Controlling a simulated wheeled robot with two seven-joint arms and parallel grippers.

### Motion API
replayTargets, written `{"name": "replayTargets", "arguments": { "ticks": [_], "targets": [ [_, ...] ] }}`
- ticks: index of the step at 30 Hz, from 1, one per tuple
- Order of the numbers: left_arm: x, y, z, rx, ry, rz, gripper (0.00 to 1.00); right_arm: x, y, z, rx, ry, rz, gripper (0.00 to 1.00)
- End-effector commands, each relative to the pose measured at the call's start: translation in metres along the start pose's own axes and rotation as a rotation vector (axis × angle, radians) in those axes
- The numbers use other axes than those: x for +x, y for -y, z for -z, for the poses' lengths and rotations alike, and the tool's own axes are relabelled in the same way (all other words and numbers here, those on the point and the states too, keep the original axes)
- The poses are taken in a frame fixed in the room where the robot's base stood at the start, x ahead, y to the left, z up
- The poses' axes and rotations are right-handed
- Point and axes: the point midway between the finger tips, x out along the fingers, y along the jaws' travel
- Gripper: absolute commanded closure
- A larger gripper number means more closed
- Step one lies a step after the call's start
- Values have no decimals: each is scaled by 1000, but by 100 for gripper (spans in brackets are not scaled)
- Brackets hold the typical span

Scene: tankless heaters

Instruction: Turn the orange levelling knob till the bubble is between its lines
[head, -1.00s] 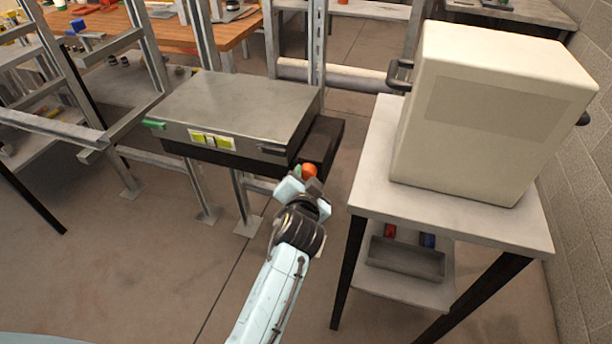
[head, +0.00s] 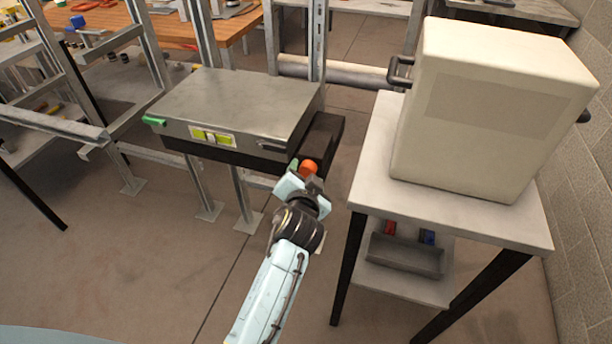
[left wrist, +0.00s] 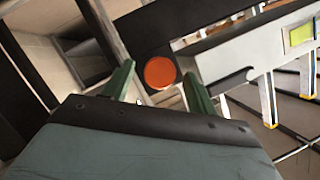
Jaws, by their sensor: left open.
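The orange levelling knob (head: 308,167) is at the near right corner of the grey metal case (head: 240,100). In the left wrist view the knob (left wrist: 160,72) shows as a round orange disc. My left gripper (head: 303,170) is at the knob. Its green fingers (left wrist: 158,70) are open, one to each side of the knob, with gaps showing; I cannot tell how deep they reach. The yellow-green level vial (head: 212,137) is on the case's front face, partly seen in the left wrist view (left wrist: 302,34). The bubble and lines are too small to read. My right gripper is out of view.
A white table (head: 460,220) with a large cream box (head: 490,110) stands close on the right. A grey tray (head: 405,256) is on its lower shelf. Metal frame posts (head: 203,195) stand under the case. Floor in front is clear.

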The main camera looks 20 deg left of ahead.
Motion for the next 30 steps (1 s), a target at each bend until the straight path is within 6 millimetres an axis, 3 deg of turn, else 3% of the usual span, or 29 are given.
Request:
{"name": "replayTargets", "arguments": {
  "ticks": [15,30],
  "targets": [
    [-68,0,0,-1,2,-2,43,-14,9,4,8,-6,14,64],
    [-74,0,0,0,1,-1,43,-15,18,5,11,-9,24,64]
  ]
}}
